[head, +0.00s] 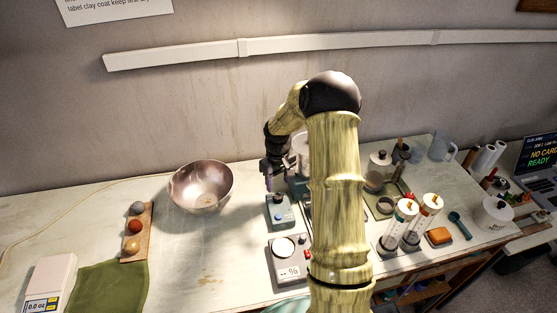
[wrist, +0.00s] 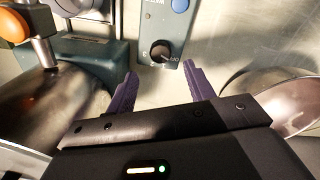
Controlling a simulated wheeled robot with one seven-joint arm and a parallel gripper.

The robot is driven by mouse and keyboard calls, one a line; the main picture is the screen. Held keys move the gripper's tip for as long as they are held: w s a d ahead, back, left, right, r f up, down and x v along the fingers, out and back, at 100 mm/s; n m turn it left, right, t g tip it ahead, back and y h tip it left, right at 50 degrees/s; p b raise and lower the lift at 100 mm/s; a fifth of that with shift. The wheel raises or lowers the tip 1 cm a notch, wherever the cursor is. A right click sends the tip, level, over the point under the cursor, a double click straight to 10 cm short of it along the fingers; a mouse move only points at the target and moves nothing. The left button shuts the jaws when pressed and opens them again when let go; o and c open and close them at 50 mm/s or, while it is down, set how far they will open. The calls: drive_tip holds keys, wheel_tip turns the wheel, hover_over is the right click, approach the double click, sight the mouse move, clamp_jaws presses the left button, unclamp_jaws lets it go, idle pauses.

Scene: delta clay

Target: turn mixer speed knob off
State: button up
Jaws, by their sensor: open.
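The speed knob (wrist: 160,51) is a small round black dial with a pale pointer mark, on the top face of a blue-grey control box (wrist: 167,20). In the wrist view its pointer aims to the right, near small lettering too blurred to read fully. The box also shows in the head view (head: 280,212). My gripper (wrist: 160,69) is open and empty, its two purple fingers spread on either side of the knob in the picture, with no visible contact. In the head view my gripper (head: 268,178) hangs above the box's back end.
A blue button (wrist: 180,5) sits on the same box. Mixer parts with an orange knob (wrist: 13,27) and metal bowl stand close by at left in the wrist view. A large metal bowl (head: 201,186) is left of the box; a scale (head: 288,262) stands in front.

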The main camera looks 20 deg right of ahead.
sight(278, 197)
wheel_tip(278, 197, up, 11)
drive_tip(key=b, duration=0.2)
drive_tip(key=shift+d, duration=0.15)
idle(0.3)
drive_tip(key=s+a+m+t, duration=0.1)
drive_tip(key=s+a, duration=0.5)
drive_tip(key=s, duration=0.5)
drive_tip(key=s+a+m+t, duration=0.1)
drive_tip(key=s+a, duration=0.6)
drive_tip(key=s, duration=0.4)
drive_tip(key=shift+s+f+t, duration=0.15)
drive_tip(key=shift+s+t, duration=0.1)
drive_tip(key=shift+t, duration=0.05)
